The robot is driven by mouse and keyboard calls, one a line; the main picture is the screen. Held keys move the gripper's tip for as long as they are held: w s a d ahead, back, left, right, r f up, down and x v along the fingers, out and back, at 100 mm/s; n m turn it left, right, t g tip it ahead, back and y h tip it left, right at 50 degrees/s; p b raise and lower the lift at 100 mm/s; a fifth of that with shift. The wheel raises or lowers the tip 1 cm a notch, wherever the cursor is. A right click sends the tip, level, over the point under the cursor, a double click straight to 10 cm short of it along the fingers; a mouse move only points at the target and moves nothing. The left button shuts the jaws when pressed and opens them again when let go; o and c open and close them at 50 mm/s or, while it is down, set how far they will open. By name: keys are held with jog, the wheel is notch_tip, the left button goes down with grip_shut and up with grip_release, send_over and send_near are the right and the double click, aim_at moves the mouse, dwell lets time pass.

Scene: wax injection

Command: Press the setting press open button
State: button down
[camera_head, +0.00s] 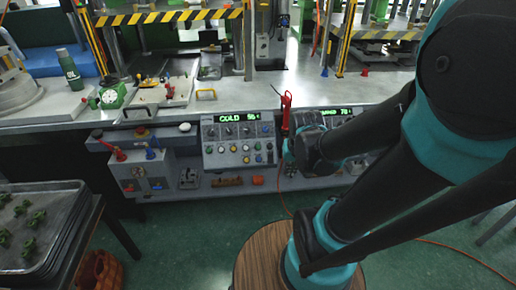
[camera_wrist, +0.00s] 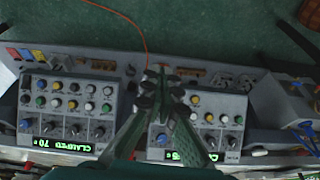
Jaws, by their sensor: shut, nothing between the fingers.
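Two grey control panels stand at the bench front. The left panel (camera_head: 238,140) has a green display reading COLD, with knobs and coloured buttons below. The right panel (camera_head: 340,113) is partly hidden behind my arm. In the wrist view, which is upside down, the panel with the CLAMPED display (camera_wrist: 65,110) is at left and the COLD panel (camera_wrist: 215,115) at right, partly covered by my gripper. My gripper (camera_wrist: 163,78) is shut and empty, over the gap and the COLD panel's near edge. It also shows in the head view (camera_head: 290,153). Button labels are too small to read.
A red tool (camera_head: 286,108) stands between the panels. A grey box with red and blue handles (camera_head: 140,165) is left of them. A low shelf (camera_head: 210,187) runs below. A round wooden stool (camera_head: 265,255) is in front, and a tray rack (camera_head: 40,225) is at left.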

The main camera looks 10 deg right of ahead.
aim_at(258, 147)
jog(key=w+a+f+m+g, duration=0.1)
jog(key=w+a+m, duration=0.2)
jog(key=w, duration=0.5)
jog(key=w+a+f+m+g, duration=0.1)
jog(key=w+a+m, duration=0.3)
jog(key=w, duration=0.5)
jog(key=shift+w+a+f+g+h, duration=0.2)
jog(key=shift+a+g+h, duration=0.25)
jog(key=shift+a, duration=0.2)
jog(key=shift+w+f, duration=1.45)
jog(key=shift+w, duration=0.2)
jog(key=shift+w+f, duration=1.4)
jog(key=shift+w, duration=0.25)
jog(key=shift+w, duration=0.1)
jog(key=shift+w+f, duration=0.25)
